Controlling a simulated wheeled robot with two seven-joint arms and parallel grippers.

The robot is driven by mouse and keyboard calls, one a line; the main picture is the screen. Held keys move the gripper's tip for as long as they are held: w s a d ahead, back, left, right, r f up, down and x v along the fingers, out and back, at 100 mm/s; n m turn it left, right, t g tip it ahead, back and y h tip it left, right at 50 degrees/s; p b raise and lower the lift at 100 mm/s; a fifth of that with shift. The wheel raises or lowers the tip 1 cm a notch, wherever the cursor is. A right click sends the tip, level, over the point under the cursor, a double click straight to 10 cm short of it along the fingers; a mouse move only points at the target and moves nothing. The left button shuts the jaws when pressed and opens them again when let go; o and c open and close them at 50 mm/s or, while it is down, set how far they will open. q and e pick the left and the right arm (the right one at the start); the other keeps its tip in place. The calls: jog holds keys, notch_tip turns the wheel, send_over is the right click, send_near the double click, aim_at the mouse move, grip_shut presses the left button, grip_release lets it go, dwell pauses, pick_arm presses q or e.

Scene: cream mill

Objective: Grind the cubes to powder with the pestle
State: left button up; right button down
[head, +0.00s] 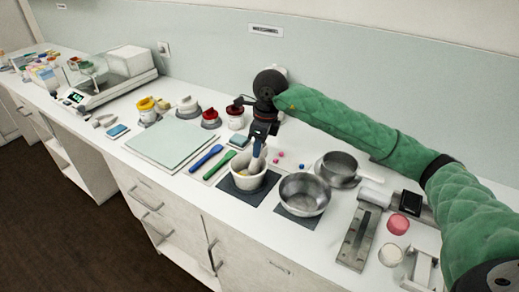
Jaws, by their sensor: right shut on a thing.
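The white mortar (249,183) stands on a dark mat (262,197) on the counter. The pale pestle (257,160) is upright with its lower end inside the mortar. My right gripper (261,139) is above the mortar and shut on the pestle's upper part. A yellowish bit shows inside the mortar at the left, but I cannot tell whether it is cubes or powder. The rest of the mortar's inside is hidden by its wall and the pestle. My left gripper is not in view.
Close right of the mortar are a steel bowl (305,194) and a steel pan (338,168). Small pink and blue bits (280,154) lie behind it. Blue (206,157) and green (220,164) spatulas and a pale board (171,145) lie left. Jars stand behind the board.

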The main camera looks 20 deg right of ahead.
jog(key=shift+w+f, duration=0.15)
jog(key=shift+w, duration=0.35)
jog(key=shift+w+a+f+b, duration=0.1)
jog(key=shift+w+a+b, duration=0.1)
jog(key=shift+a+b, duration=0.2)
jog(key=shift+w+a+f+b, duration=0.15)
jog(key=shift+a+b, duration=0.1)
jog(key=shift+a, duration=0.25)
jog(key=shift+s+a+f+b, duration=0.2)
jog(key=shift+s+a+b, duration=0.2)
jog(key=shift+s+a, duration=0.55)
jog(key=shift+s, duration=0.6)
jog(key=d, duration=0.1)
jog(key=d+b, duration=0.2)
jog(key=shift+w+d+r, duration=0.1)
jog(key=shift+d+r, duration=0.05)
jog(key=shift+r, duration=0.1)
jog(key=shift+w+f+b, duration=0.15)
jog(key=shift+w+b, duration=0.6)
jog(key=shift+w, duration=0.45)
jog(key=shift+w+a, duration=0.25)
jog(key=shift+a, duration=0.6)
